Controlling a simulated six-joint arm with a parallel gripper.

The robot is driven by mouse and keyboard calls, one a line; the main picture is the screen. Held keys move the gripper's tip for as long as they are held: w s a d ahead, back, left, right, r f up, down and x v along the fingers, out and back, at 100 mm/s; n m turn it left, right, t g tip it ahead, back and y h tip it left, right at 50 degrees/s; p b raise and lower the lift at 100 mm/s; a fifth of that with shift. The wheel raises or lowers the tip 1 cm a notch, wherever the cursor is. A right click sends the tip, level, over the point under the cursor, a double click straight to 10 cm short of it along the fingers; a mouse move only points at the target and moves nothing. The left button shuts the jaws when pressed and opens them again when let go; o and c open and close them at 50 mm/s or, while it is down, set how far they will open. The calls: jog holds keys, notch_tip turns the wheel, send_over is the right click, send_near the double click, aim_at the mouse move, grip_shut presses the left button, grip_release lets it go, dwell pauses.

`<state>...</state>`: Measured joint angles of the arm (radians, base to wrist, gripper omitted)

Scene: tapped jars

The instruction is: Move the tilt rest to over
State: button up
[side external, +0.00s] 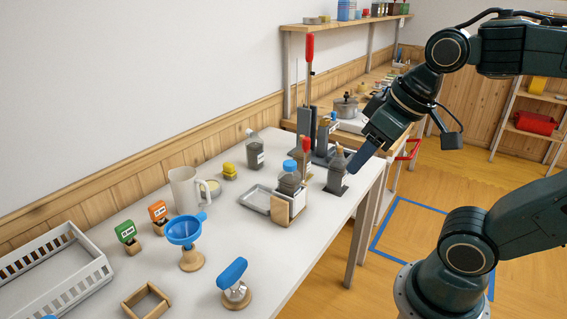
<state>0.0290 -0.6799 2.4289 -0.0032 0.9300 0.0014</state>
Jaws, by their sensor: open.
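A wooden and white rest (288,208) stands near the table's right edge and looks like the tilt rest. A jar with a blue cap (290,166) sits in it; whether it is tilted is hard to tell. A red-topped lever (306,146) rises just behind them. My gripper (358,162) is open, pointing down and left above the table's right edge. It is to the right of the rest and apart from it. A grey stand with a small dark bottle (338,172) is right beside the fingertips; whether they touch cannot be told.
A tall red-handled press (309,80) stands behind. A metal tray (257,199) lies left of the rest. A blue funnel (185,230), a jug (186,190), green and orange tags, a blue-handled stamp (233,280) and a white crate (50,275) occupy the left and front. The front right tabletop is clear.

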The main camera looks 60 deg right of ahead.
jog(key=w+d+r+m+g, duration=0.1)
jog(key=w+d+r, duration=0.25)
jog(key=w, duration=0.35)
jog(key=m+g, duration=0.4)
send_over(306, 140)
jog(key=d, duration=0.1)
jog(key=f, duration=0.4)
jog(key=shift+w+d, duration=0.1)
jog(key=shift+w, duration=0.1)
notch_tip(306, 140, down, 14)
jog(key=shift+r, duration=0.15)
jog(key=shift+c, duration=0.5)
grip_shut()
